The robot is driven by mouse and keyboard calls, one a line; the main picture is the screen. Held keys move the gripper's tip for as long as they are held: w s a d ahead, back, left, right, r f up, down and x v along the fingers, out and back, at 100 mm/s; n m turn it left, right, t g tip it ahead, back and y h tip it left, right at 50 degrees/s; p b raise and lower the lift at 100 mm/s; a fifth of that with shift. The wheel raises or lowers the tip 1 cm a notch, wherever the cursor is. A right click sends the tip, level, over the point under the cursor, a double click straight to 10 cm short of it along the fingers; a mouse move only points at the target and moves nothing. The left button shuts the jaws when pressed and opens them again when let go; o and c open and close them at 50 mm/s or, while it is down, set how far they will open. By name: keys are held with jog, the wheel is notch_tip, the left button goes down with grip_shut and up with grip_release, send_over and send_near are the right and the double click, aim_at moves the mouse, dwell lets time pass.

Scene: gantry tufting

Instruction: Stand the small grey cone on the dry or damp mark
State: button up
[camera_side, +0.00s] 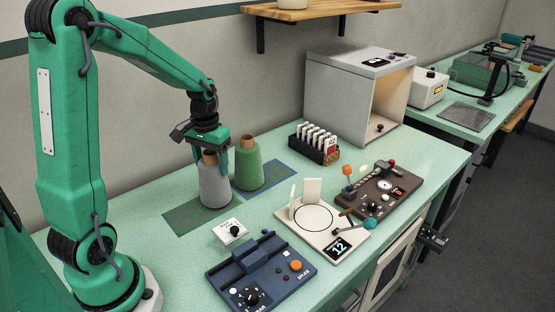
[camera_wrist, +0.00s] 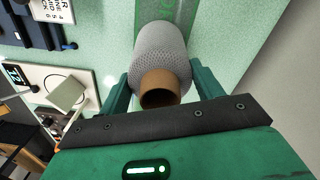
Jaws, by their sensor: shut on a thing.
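The small grey cone (camera_side: 215,188) is upright with a brown tube top. My gripper (camera_side: 210,154) is shut on its upper part from above. In the wrist view the grey cone (camera_wrist: 160,48) sits between my two green fingers, its brown tube toward me. A dark green mark (camera_side: 186,219) lies flat on the bench, and the cone's base is over its right part. I cannot tell whether the base touches it. The green mark (camera_wrist: 178,10) also shows behind the cone in the wrist view. A dark blue mark (camera_side: 283,171) lies to the right.
A green cone (camera_side: 249,166) stands close to the right of the grey one, at the blue mark. A small white knob box (camera_side: 230,232), a blue device (camera_side: 262,275) and a white scale (camera_side: 325,238) are in front. A black card rack (camera_side: 318,150) stands behind.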

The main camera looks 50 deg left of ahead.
jog(key=o, duration=1.4)
jog(key=shift+f, duration=0.1)
jog(key=shift+c, duration=0.2)
notch_tip(320, 180, up, 12)
jog(key=shift+r, duration=0.15)
